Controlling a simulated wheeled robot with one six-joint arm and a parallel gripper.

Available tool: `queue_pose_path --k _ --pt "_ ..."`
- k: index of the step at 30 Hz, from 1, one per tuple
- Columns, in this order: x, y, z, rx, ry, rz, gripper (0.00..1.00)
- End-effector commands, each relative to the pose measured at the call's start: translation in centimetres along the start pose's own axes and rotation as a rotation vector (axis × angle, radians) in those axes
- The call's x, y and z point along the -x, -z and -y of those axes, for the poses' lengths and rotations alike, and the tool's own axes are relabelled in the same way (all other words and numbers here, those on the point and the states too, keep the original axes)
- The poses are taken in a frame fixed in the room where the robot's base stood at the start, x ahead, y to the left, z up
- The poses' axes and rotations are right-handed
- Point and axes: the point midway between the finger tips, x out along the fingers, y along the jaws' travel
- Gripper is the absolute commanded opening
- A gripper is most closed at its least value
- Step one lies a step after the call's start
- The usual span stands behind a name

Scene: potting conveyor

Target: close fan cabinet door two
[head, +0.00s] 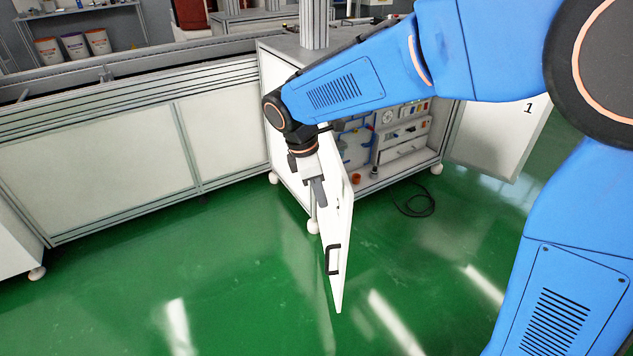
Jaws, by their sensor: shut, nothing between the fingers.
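The fan cabinet (293,160) stands at the centre with its front open. A white door (341,215) with a black handle (333,260) stands swung out from its left side, seen nearly edge-on; no number is readable on it. The other door (500,140), marked 1, stands open at the right. My gripper (320,203) is shut and empty, pointing down on the left, outer side of the near door, above its handle. I cannot tell whether it touches the door. My arm hides part of the cabinet's top and interior.
Inside the cabinet are shelves with fittings and blue tubing (357,148). A black cable (415,203) lies coiled on the green floor before it. A conveyor with white panels (90,170) runs along the left. The floor (240,280) in front is clear.

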Motion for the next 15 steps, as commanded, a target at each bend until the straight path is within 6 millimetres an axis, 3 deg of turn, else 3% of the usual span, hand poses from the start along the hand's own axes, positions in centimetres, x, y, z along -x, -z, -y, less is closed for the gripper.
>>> queue_pose_path --k 1,9,15 --pt "-0.9 0.0 0.1 0.000 0.003 0.001 0.00" --pt "-1.5 -3.2 0.0 -0.001 0.001 0.000 0.00" --pt "-1.7 -3.9 0.0 0.000 0.000 0.000 0.00"
